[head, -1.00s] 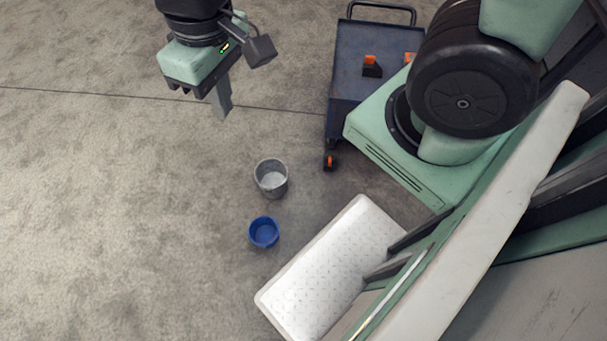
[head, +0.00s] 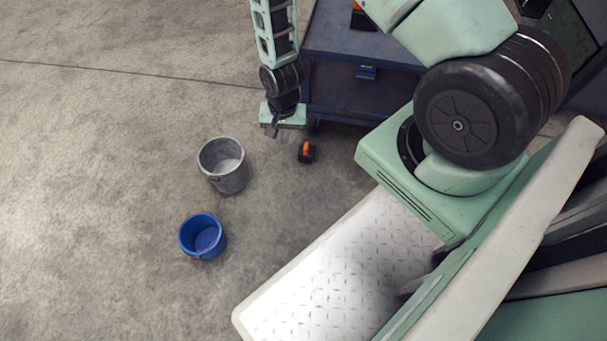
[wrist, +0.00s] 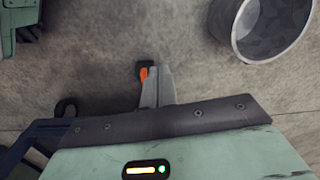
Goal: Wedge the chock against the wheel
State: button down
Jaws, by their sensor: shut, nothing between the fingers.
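A small black chock with an orange top (head: 307,152) lies on the floor near the cart's near corner. It also shows in the wrist view (wrist: 143,72), beside my fingertips and partly hidden by them. A dark round caster wheel (wrist: 68,107) shows under the cart frame to the left of the chock, with a gap of floor between them. In the head view the wheel is mostly hidden under the cart corner. My gripper (head: 284,134) points down, just left of the chock in the head view. Its fingers (wrist: 157,85) are shut and empty; I cannot tell whether they touch the chock.
The dark blue cart (head: 345,90) stands behind, with an orange-and-black block (head: 364,18) on its top. A grey bucket (head: 223,165) and a blue bucket (head: 203,237) stand to the left on the floor. Open concrete floor lies further left.

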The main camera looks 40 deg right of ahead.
jog(key=m+b, duration=0.2)
jog(key=b, duration=0.2)
send_near(304, 166)
jog(key=s+a+r, duration=0.3)
jog(key=a, duration=0.1)
jog(key=shift+h, duration=0.3)
jog(key=f+b, duration=0.3)
jog(key=f, duration=0.1)
jog(key=f+b, duration=0.3)
jog(key=f, duration=0.2)
jog(key=shift+w+f, duration=0.2)
jog(key=shift+f, duration=0.15)
jog(key=w+d+b, duration=0.2)
jog(key=shift+d+f+b, duration=0.15)
jog(key=shift+b, duration=0.15)
jog(key=shift+w+d+r, duration=0.2)
jog(key=shift+w+d, duration=0.1)
jog(key=shift+d, duration=0.15)
